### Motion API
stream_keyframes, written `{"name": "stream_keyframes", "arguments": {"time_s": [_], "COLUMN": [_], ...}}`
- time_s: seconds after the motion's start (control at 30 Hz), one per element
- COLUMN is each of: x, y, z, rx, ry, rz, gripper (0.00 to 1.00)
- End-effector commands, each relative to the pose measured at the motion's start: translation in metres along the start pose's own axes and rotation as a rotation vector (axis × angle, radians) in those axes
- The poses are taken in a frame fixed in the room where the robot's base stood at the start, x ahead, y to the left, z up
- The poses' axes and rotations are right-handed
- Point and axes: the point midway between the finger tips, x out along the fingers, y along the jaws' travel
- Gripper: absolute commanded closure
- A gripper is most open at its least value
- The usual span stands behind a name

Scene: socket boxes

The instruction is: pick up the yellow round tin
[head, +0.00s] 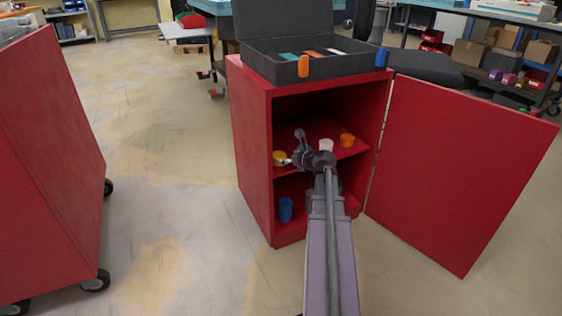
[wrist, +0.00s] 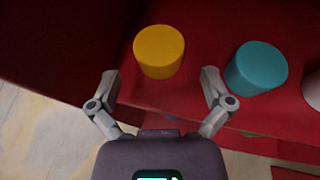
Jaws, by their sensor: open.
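The yellow round tin (wrist: 159,52) stands upright on the red shelf (wrist: 205,35) in the wrist view, just ahead of and between my fingers. It also shows in the head view (head: 280,158) at the left of the cabinet's upper shelf. My gripper (wrist: 160,85) is open and empty, with its fingertips a little short of the tin. In the head view my gripper (head: 290,160) reaches into the cabinet opening beside the tin, and the arm hides part of the shelf.
A teal tin (wrist: 256,68) stands close to the right fingertip. A white tin (head: 326,144) and an orange tin (head: 347,140) stand further right. A blue cup-like item (head: 285,209) is below. The cabinet door (head: 455,165) is open to the right; a dark case (head: 330,68) sits on top.

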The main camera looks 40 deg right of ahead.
Motion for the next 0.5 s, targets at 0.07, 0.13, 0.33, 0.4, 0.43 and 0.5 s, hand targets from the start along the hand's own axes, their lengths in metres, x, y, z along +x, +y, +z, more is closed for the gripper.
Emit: {"name": "stream_keyframes", "arguments": {"time_s": [0.07,0.13,0.33,0.4,0.43,0.5], "x": [0.0015,0.0013,0.0014,0.003,0.0044,0.0091], "y": [0.0002,0.0004,0.0007,0.0007,0.0007,0.0008], "z": [0.0001,0.0003,0.0003,0.0002,0.0002,0.0001], "rx": [0.0,0.0,0.0,0.0,-0.001,-0.001], "ry": [0.0,0.0,0.0,0.0,0.0,0.0], "rz": [0.0,0.0,0.001,0.001,0.002,0.002], "gripper": [0.0,0.0,0.0,0.0,0.0,0.0]}}
